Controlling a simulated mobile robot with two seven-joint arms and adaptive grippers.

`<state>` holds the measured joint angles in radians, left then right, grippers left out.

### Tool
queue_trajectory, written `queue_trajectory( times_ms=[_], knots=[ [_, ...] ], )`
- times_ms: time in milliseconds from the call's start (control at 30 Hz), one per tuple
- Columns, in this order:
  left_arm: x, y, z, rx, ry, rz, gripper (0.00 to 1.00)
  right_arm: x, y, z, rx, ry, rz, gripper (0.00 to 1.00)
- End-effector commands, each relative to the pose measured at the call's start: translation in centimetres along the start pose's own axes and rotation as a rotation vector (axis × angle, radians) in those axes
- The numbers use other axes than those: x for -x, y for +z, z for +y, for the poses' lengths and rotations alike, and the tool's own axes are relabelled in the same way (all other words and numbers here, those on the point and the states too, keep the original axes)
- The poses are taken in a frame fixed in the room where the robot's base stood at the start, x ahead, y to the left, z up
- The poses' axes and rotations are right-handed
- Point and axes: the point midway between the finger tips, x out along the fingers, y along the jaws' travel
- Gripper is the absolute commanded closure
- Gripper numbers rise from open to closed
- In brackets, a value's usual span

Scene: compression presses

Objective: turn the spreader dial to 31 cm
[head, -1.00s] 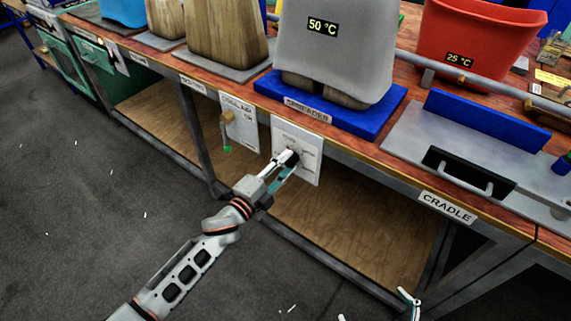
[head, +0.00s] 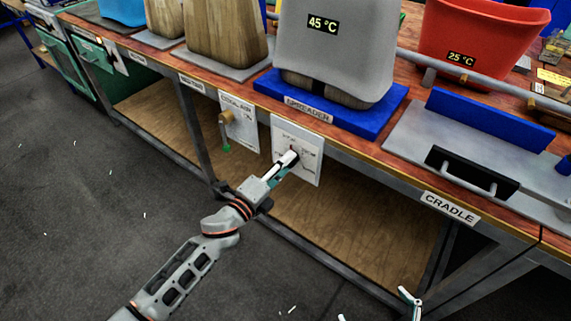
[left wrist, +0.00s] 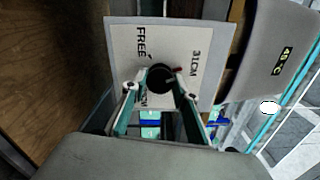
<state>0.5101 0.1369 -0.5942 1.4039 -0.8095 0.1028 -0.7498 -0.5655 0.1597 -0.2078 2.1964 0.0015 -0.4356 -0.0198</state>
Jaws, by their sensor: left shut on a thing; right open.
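The spreader dial is a round black knob (left wrist: 160,78) on a white panel (head: 311,160) on the bench front, under the SPREADER sign (head: 308,109). In the left wrist view the panel reads FREE, 31CM (left wrist: 195,66) and a third label partly hidden by a finger. A small red mark (left wrist: 177,70) at the knob's edge lies on the side toward 31CM; its exact alignment is hard to tell. My left gripper (head: 291,156) is shut on the knob, a finger on each side. My right gripper (head: 376,307) is open and empty at the bottom edge.
A grey shell (head: 340,50) reading 45 °C stands on a blue base (head: 378,115) above the panel. A small lever (head: 226,133) is left of it. The cradle (head: 425,140) and a red shell (head: 480,35) are to the right. Open floor lies in front.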

Motion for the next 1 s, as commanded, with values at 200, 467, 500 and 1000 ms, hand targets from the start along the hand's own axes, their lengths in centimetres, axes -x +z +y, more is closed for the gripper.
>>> queue_trajectory(
  times_ms=[200, 467, 500, 1000],
  knots=[
    [0.1, 0.1, 0.1, 0.000, 0.002, -0.001, 0.67, 0.1, 0.2, -0.1, -0.001, -0.001, -0.003, 0.00],
    [0.0, 0.0, 0.1, 0.001, 0.001, -0.001, 0.55, 0.3, 0.5, -0.2, -0.003, -0.003, -0.011, 0.00],
    [0.0, 0.0, 0.0, 0.001, 0.001, -0.001, 0.55, 0.3, 0.5, -0.2, -0.003, -0.003, -0.011, 0.00],
    [6.2, 0.0, 0.2, 0.001, 0.004, 0.000, 0.55, 0.1, 0.2, -0.1, -0.003, 0.000, -0.004, 0.00]
  ],
)
